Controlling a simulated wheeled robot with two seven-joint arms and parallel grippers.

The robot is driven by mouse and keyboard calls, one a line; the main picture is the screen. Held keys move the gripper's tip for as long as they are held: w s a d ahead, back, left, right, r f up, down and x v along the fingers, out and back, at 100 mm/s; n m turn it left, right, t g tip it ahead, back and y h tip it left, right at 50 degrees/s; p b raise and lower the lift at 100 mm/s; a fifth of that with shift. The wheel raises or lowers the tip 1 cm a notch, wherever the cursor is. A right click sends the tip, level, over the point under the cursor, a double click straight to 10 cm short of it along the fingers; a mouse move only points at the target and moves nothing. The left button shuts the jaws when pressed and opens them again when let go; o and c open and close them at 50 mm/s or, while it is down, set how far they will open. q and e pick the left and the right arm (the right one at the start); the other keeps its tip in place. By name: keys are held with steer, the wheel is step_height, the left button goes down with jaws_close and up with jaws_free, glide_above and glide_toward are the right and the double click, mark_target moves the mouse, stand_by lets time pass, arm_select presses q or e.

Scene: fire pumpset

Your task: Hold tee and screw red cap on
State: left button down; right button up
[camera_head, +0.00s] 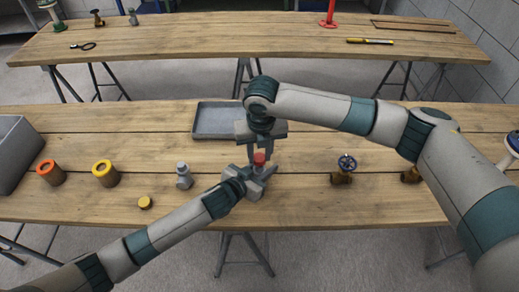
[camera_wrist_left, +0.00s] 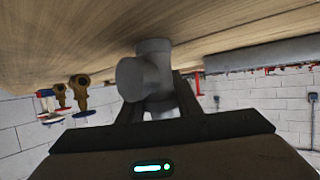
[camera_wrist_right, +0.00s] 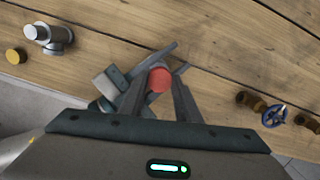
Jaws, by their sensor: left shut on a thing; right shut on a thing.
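The red cap (camera_head: 259,158) is between the fingers of my right gripper (camera_head: 259,150), which points down from above and is shut on it. It also shows in the right wrist view (camera_wrist_right: 160,79). My left gripper (camera_head: 257,178) is shut on a grey tee (camera_wrist_left: 150,72), low over the table just below the cap. In the head view the tee is mostly hidden by the fingers. The left gripper's fingers show under the cap in the right wrist view. I cannot tell whether the cap touches the tee.
A second grey tee (camera_head: 183,176) and a yellow cap (camera_head: 145,202) lie left on the wooden table (camera_head: 320,200). A tray (camera_head: 215,120) lies behind; a blue-wheeled valve (camera_head: 344,169) stands right.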

mark_target(258, 158)
steer(key=shift+f, duration=0.1)
stand_by(0.6)
steer(key=shift+f, duration=0.8)
steer(key=shift+f, duration=0.6)
stand_by(0.4)
steer(key=m, duration=0.5)
steer(key=shift+a+m+h, duration=0.15)
steer(key=shift+m+h, duration=0.15)
steer(key=shift+m, duration=0.1)
steer(key=m, duration=0.7)
steer(key=shift+m+g+h, duration=0.3)
steer(key=shift+h, duration=0.1)
